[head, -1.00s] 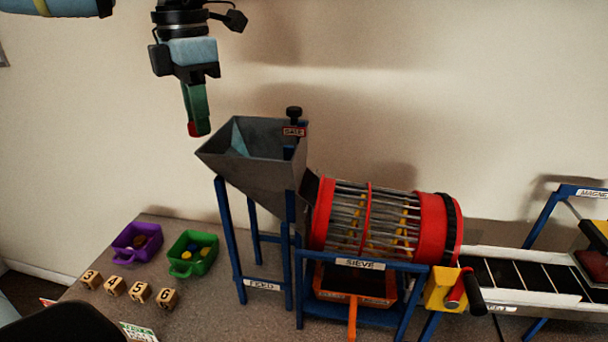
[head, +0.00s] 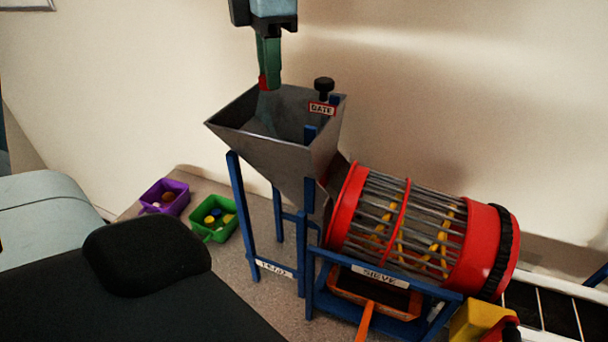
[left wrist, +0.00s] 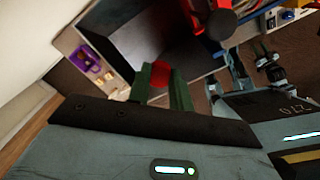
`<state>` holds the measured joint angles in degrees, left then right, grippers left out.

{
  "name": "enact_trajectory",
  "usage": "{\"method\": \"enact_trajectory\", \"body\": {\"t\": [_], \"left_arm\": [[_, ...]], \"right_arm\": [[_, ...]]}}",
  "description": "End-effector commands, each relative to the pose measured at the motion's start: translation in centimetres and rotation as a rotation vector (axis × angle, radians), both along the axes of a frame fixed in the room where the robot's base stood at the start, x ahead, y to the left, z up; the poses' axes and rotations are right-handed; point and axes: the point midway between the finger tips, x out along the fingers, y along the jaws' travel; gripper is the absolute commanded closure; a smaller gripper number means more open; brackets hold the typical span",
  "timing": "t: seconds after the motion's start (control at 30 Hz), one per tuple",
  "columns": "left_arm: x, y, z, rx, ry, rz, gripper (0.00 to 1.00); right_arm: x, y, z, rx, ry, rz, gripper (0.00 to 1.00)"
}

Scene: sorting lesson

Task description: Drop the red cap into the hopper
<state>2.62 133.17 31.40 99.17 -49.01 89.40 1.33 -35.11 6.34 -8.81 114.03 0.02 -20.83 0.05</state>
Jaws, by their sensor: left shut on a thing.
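My left gripper (head: 266,82) points down over the open mouth of the grey metal hopper (head: 262,150). Its green fingers are shut on the red cap (head: 263,83), of which a small part shows at the fingertips. In the left wrist view the red cap (left wrist: 160,72) sits between the green fingers, with the dark inside of the hopper (left wrist: 140,35) beyond it. The cap appears to be at or just above the hopper's rim.
A black gate knob (head: 323,86) stands at the hopper's right rim. A red drum sieve (head: 400,220) adjoins the hopper on the right. A purple bin (head: 177,205) and a green bin (head: 219,236), both holding small pieces, stand on the table to the left.

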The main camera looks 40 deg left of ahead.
Motion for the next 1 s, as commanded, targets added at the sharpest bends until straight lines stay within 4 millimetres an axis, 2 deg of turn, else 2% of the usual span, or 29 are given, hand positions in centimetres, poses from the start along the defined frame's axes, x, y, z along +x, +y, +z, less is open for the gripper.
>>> {"method": "enact_trajectory", "body": {"t": [0.1, 0.3, 0.77, 0.8, 0.97, 1.0], "left_arm": [[0.0, 0.0, -1.8, -0.002, 0.005, 0.0, 0.99], [0.0, 0.0, -3.5, -0.002, 0.003, 0.0, 0.99], [0.0, 0.0, -4.1, 0.0, -0.001, 0.001, 0.99], [0.0, 0.0, -4.1, 0.0, -0.001, 0.001, 0.75], [0.0, 0.0, -4.1, 0.0, -0.001, 0.001, 0.54], [0.0, 0.0, -4.1, 0.0, -0.001, 0.001, 0.53]], "right_arm": [[-0.2, 0.0, -0.7, 0.001, 0.007, 0.001, 0.64], [0.4, 0.1, -1.0, 0.002, -0.003, 0.001, 0.64], [0.4, 0.2, -1.2, 0.004, 0.001, -0.002, 0.64], [0.3, 0.2, -1.2, 0.005, 0.002, -0.001, 0.64], [0.1, 0.2, -1.3, 0.004, 0.006, -0.002, 0.64], [0.1, 0.2, -1.3, 0.004, 0.007, -0.002, 0.64]]}}
